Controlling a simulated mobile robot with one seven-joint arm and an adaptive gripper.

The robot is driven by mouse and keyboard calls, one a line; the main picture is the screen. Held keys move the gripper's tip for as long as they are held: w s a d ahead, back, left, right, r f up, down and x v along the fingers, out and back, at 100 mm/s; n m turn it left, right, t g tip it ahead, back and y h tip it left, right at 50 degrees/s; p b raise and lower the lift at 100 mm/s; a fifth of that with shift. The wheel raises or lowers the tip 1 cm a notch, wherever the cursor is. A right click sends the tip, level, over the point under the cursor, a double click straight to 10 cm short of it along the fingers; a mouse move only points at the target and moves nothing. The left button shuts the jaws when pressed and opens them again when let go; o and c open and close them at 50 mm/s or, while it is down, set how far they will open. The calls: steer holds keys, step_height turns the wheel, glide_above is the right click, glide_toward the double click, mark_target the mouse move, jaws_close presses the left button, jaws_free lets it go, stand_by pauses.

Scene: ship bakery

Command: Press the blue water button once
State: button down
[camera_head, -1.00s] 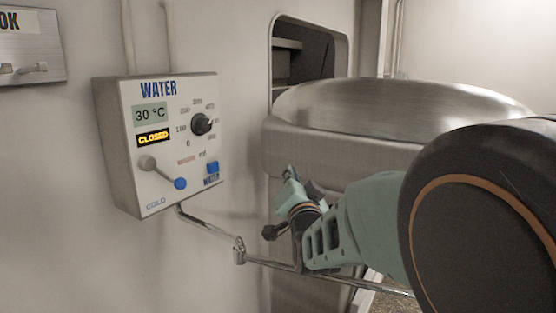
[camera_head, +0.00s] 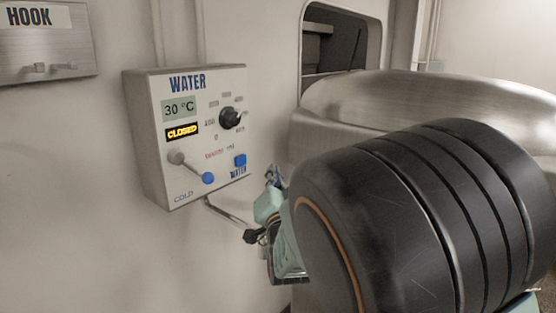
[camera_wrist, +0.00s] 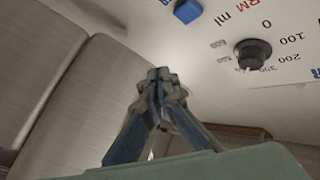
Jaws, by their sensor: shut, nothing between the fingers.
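The panel also carries a black dial (camera_head: 230,118), a lever with a blue knob (camera_head: 208,178), a 30 °C display and a CLOSED display. A steel bowl (camera_head: 400,95) stands at the right. A HOOK plate (camera_head: 45,45) is on the wall at upper left.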

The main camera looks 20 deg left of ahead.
mark_target(247, 158)
steer(key=w+a, duration=0.3)
steer(key=a, duration=0.4)
steer(key=shift+p, duration=0.45)
stand_by(1.0)
steer(key=shift+w+a+b, duration=0.1)
steer(key=shift+a+b, duration=0.3)
steer(key=shift+b, duration=0.1)
steer(key=shift+w+a, duration=0.2)
steer(key=shift+a, duration=0.3)
stand_by(0.6)
steer(key=shift+d+b, duration=0.1)
steer(key=shift+b, duration=0.3)
steer(key=shift+s+d+b, duration=0.35)
steer(key=shift+d+b, duration=0.25)
steer(key=shift+d, duration=0.15)
steer(key=shift+d+f, duration=0.1)
